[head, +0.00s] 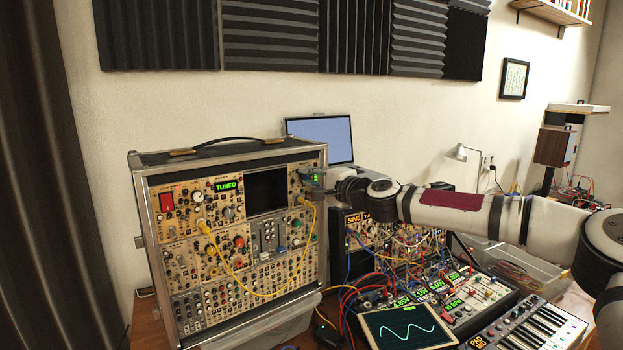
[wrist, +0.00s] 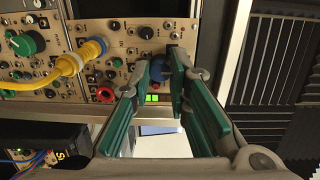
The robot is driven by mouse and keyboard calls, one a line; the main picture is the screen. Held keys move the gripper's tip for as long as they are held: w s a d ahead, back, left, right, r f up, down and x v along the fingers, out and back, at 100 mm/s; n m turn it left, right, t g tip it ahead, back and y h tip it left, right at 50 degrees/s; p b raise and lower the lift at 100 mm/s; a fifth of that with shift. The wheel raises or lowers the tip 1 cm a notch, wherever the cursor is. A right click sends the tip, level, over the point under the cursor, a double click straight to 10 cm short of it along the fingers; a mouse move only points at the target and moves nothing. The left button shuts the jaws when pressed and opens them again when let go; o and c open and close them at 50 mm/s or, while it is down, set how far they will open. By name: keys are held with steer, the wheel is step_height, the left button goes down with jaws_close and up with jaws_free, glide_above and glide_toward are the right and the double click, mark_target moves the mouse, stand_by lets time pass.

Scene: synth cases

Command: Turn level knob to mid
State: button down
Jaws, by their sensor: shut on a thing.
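The upright synth case (head: 143,225) stands at the left of the head view, its panel full of knobs and jacks. My gripper (head: 322,187) is at the upper right edge of that panel. In the wrist view, its green-padded fingers (wrist: 160,66) close around a small blue knob (wrist: 157,70). The fingers hide much of the knob, and its pointer and label cannot be read. Small green lights (wrist: 152,98) glow on the panel beside it. In the head view the knob is hidden by my gripper.
A yellow cable's plug (wrist: 90,50) sticks out near my fingers, and a green knob (wrist: 26,43) lies beyond it. A laptop (head: 322,137) stands behind the case. Patched modules, a waveform screen (head: 408,330) and a keyboard (head: 530,330) crowd the space below my arm.

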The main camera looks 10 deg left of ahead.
steer(key=c, duration=1.5)
jaws_free()
steer(key=v, duration=1.2)
steer(key=shift+f, duration=0.1)
